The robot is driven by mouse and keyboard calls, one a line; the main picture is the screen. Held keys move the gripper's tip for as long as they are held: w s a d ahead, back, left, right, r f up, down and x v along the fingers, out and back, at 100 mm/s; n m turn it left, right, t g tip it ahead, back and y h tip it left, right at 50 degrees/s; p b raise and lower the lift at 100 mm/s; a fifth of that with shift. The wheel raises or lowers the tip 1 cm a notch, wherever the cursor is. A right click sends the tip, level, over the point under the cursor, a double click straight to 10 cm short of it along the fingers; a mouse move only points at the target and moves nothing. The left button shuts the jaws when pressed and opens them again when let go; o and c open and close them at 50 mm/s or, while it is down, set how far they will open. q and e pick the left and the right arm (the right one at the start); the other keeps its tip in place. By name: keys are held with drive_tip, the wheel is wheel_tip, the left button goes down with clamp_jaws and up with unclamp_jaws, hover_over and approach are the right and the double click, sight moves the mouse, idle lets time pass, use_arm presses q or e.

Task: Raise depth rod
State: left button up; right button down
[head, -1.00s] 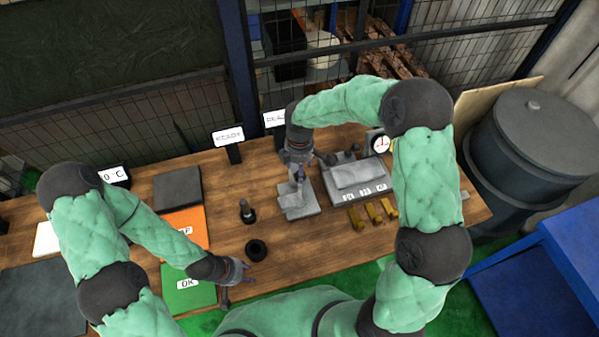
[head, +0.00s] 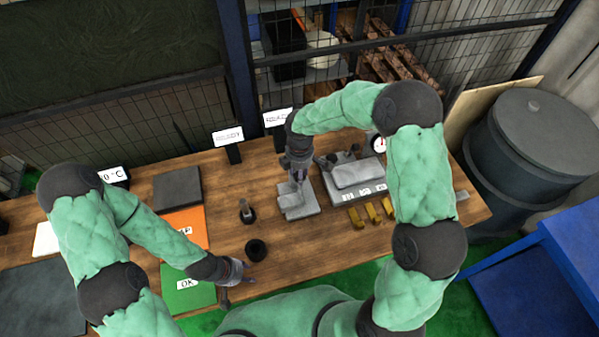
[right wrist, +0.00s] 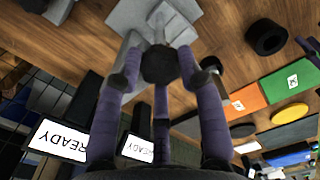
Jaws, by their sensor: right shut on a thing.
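My right gripper (head: 297,178) is above a light grey metal block (head: 298,208) in the middle of the bench. In the right wrist view its three purple fingers (right wrist: 161,72) close around a dark round knob (right wrist: 159,63), which appears to be the top of the depth rod. The grey block (right wrist: 134,14) lies beyond the knob in that view. My left gripper (head: 236,272) is low over the bench's front edge, beside the green OK mat (head: 190,297); its finger opening is too small to tell.
A dark ring (head: 256,250) and a small dark upright part (head: 246,212) stand left of the block. A grey fixture (head: 358,178) with a dial (head: 378,143) and several brass pieces (head: 372,212) are to the right. READY signs (head: 228,138) stand behind.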

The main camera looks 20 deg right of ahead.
use_arm(q)
wheel_tip(320, 180, up, 3)
drive_tip(key=p, duration=0.3)
drive_tip(key=shift+r, duration=0.2)
use_arm(e)
wheel_tip(320, 180, up, 6)
use_arm(q)
drive_tip(key=shift+w+f, duration=0.1)
use_arm(e)
drive_tip(key=shift+w, duration=0.2)
drive_tip(key=c, duration=1)
unclamp_jaws()
drive_tip(key=shift+o, duration=1.1)
drive_tip(key=shift+s, duration=0.2)
drive_tip(key=shift+w, duration=0.1)
wheel_tip(320, 180, up, 12)
drive_tip(key=shift+f, duration=0.1)
